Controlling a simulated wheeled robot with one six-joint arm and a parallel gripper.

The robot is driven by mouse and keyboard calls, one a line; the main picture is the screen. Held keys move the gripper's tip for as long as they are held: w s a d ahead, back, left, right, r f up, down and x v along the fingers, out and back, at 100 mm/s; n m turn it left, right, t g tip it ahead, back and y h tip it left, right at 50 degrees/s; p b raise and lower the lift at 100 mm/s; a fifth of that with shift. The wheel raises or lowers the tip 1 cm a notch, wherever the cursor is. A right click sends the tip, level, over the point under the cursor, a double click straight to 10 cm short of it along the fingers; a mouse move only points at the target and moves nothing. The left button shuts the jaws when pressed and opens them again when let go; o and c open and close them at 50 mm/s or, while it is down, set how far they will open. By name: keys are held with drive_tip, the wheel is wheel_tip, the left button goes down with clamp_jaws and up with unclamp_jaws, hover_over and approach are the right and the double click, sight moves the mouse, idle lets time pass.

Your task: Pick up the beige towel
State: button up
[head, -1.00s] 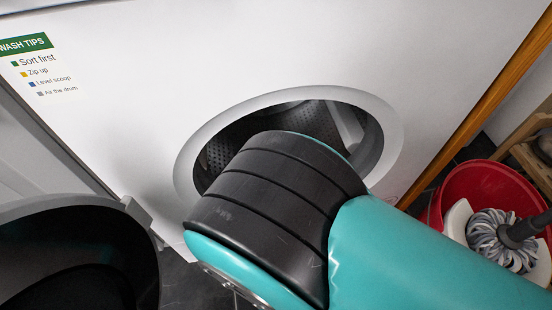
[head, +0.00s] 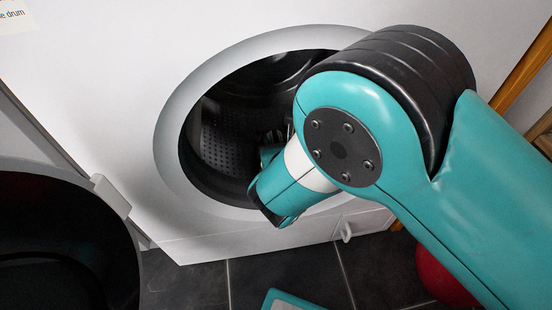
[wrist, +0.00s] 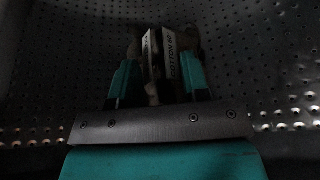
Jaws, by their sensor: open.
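In the wrist view my gripper (wrist: 168,58) is inside the dark, perforated washer drum. Its two fingers are open, with a narrow gap between them. A dim brownish-beige patch, probably the beige towel (wrist: 153,94), shows between and around the fingers. It is too dark to see its full shape or whether the fingers touch it. In the head view my arm reaches into the round door opening of the white washing machine (head: 175,150). The fingers are hidden there by my wrist and the dark, and no towel is clear.
The drum's perforated wall (wrist: 270,70) surrounds my gripper. In the head view, the door ring edges the opening close to my wrist. The open dark round door (head: 65,235) is at the left. A red bucket (head: 440,277) is partly hidden behind my arm.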

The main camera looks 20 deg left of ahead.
drive_tip(key=shift+w+a, duration=0.1)
drive_tip(key=shift+c, duration=0.2)
clamp_jaws()
drive_tip(key=shift+r, duration=0.1)
